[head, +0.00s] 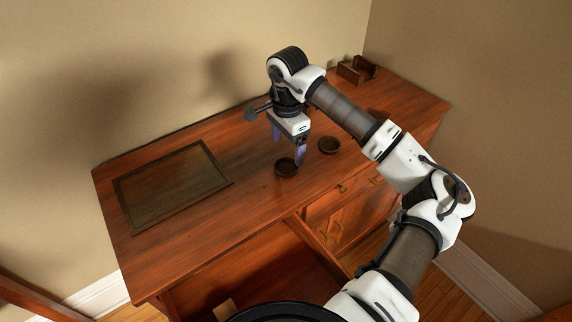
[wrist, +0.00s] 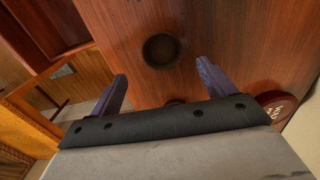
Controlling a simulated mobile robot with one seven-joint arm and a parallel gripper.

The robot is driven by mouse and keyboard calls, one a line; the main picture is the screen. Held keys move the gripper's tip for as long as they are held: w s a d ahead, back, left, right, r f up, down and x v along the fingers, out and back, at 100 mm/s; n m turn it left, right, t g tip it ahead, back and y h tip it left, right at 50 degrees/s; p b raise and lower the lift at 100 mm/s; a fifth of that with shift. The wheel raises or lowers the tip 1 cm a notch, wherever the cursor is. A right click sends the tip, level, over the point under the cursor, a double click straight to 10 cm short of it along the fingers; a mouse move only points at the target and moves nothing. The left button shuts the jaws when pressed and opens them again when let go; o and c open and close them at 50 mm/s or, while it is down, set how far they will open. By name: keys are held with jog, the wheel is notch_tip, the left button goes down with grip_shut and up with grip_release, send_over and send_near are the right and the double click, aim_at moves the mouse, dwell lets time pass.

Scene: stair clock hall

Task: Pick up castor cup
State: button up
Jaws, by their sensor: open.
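Two small round dark cups stand on the wooden desk, and I cannot tell their names apart. The nearer-left cup (head: 286,167) shows whole in the wrist view (wrist: 161,50), just beyond the fingertips. The other cup (head: 329,145) is to its right; in the wrist view only a sliver of a dark round thing (wrist: 175,102) shows behind the gripper edge. My gripper (head: 288,147) points down above the nearer-left cup, with its purple fingers apart and nothing between them. In the wrist view the gripper (wrist: 162,72) is also empty.
The desk (head: 215,150) carries a dark framed panel (head: 172,184) at left and a small wooden holder (head: 357,69) at the back right. A reddish lettered disc (wrist: 278,106) lies at the right of the wrist view. The wall stands close behind the desk.

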aim_at(286, 168)
jog(key=shift+w+a+f+p, duration=0.1)
jog(key=shift+f+p, duration=0.55)
jog(key=shift+f, duration=1.1)
jog(key=shift+a+f+p, duration=0.1)
jog(key=shift+f+p, duration=0.55)
jog(key=shift+f, duration=1.05)
jog(key=c, duration=1.1)
